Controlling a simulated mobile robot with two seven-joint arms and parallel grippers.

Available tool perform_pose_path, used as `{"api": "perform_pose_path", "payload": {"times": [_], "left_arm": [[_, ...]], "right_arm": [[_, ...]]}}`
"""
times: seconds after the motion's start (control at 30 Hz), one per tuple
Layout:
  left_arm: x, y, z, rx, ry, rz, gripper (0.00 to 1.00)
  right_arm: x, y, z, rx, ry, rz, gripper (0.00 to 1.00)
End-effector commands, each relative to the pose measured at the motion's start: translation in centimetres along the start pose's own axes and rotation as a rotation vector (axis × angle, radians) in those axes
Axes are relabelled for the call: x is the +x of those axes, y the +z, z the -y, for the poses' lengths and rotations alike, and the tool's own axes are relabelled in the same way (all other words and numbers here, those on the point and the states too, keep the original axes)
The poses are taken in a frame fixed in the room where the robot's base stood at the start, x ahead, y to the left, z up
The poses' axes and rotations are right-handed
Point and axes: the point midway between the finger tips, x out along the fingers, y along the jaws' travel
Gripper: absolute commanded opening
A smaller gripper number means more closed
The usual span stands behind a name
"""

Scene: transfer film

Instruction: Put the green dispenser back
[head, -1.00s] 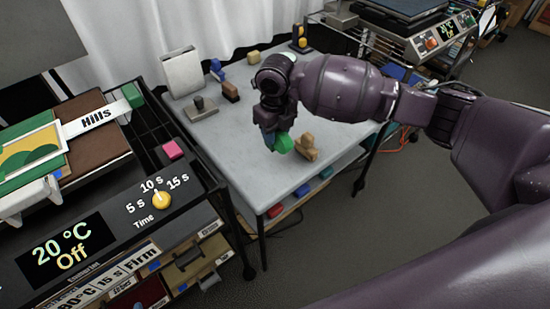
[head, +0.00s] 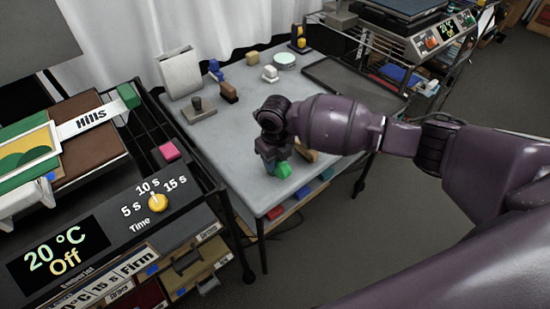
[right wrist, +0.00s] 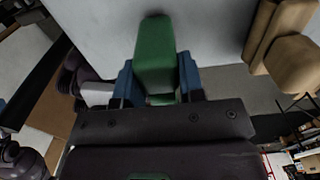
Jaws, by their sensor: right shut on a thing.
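My right gripper (head: 274,158) is shut on the green dispenser (head: 283,169) near the front edge of the grey table. In the right wrist view, the green dispenser (right wrist: 155,52) sits between the blue finger pads of the gripper (right wrist: 157,82), its far end sticking out beyond them. I cannot tell whether it touches the tabletop. A tan dispenser-like block (head: 308,156) stands just right of it, partly hidden by my arm; it also shows in the right wrist view (right wrist: 285,45).
The grey table (head: 232,140) holds a brown block (head: 228,93), a dark-handled stamp (head: 198,106), a white block (head: 270,73), a round tin (head: 285,60) and a dark tray (head: 345,82). The press with its dial (head: 155,201) stands left. The table's left middle is clear.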

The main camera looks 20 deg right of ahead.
Motion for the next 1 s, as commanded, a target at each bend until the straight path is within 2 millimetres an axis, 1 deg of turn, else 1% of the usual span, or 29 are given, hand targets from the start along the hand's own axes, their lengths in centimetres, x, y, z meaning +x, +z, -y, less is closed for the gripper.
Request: {"api": "perform_pose_path", "payload": {"times": [0.1, 0.27, 0.3, 0.43, 0.67, 0.77, 0.87, 1.0], "left_arm": [[0.0, -0.1, 0.0, 0.0, 0.0, -0.002, 0.66], [0.1, 0.1, 0.0, 0.0, 0.0, 0.001, 0.66], [0.1, 0.0, 0.0, 0.0, 0.0, -0.001, 0.66], [0.1, -0.1, 0.0, 0.001, 0.001, -0.002, 0.66], [0.1, -0.1, 0.0, 0.001, 0.001, -0.003, 0.66], [0.0, -0.4, 0.0, 0.001, 0.0, -0.006, 0.66], [0.0, -0.5, 0.0, 0.001, 0.0, -0.008, 0.66], [-0.1, -0.7, 0.1, 0.001, -0.001, -0.009, 0.66]], "right_arm": [[-0.1, 0.0, 0.0, 0.0, 0.0, 0.001, 0.17], [0.3, 0.0, 0.0, 0.0, 0.0, 0.0, 0.17], [0.3, 0.0, 0.0, 0.0, 0.0, 0.0, 0.42], [0.2, 0.0, 0.0, 0.0, 0.0, 0.0, 0.61], [0.2, 0.0, 0.0, 0.0, 0.0, 0.0, 0.61], [-0.1, 0.0, 0.0, 0.0, 0.0, 0.001, 0.61], [-1.0, 0.1, 0.0, -0.001, -0.001, 0.002, 0.61], [-3.3, 0.1, 0.0, -0.002, -0.001, 0.005, 0.61]]}}
